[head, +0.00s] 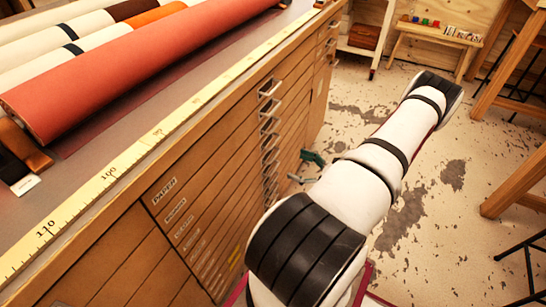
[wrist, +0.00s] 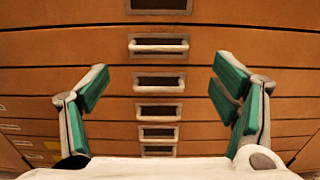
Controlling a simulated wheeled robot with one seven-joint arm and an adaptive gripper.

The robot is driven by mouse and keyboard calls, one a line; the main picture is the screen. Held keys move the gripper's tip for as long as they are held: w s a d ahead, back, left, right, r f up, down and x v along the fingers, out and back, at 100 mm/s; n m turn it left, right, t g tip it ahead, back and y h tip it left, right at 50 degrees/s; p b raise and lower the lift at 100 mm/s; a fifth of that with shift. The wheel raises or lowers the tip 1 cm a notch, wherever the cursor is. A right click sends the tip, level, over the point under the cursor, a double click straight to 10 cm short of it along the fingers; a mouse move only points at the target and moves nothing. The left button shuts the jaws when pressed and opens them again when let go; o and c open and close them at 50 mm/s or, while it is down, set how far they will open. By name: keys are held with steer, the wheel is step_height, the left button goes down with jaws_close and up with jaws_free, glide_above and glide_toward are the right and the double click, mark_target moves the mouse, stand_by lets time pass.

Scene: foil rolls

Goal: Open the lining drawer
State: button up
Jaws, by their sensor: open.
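A wooden cabinet of flat drawers (head: 205,215) stands at the left in the head view, with several labels on its front. The top label reads "PAPER"; the lower ones are too small for me to tell which is lining. The drawers look shut. A column of pale bar handles (head: 268,120) runs down the front. In the wrist view, drawer handles (wrist: 158,45) run down the middle. My gripper (wrist: 160,88) is open and empty in front of the drawers, its green-padded fingers on either side of the handle column. In the head view, my arm hides most of it.
Red, orange and white rolls (head: 130,65) lie on the cabinet top beside a yellow ruler strip (head: 150,140). A low bench (head: 437,38) with small coloured items stands at the back. Wooden table legs (head: 515,200) stand at the right. The floor between is clear.

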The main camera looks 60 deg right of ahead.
mark_target(276, 155)
steer(key=w, duration=0.6)
steer(key=w+b, duration=0.1)
steer(key=w, duration=0.2)
steer(key=shift+a, duration=0.4)
steer(key=shift+d, duration=0.1)
steer(key=c, duration=1.5)
steer(key=s, duration=0.7)
steer(key=s+d+b, duration=0.1)
steer(key=s, duration=0.7)
steer(key=s+d, duration=0.1)
steer(key=s, duration=0.6)
steer(key=shift+s, duration=0.2)
steer(key=o, duration=1.5)
steer(key=s, duration=1.2)
steer(key=shift+d, duration=0.2)
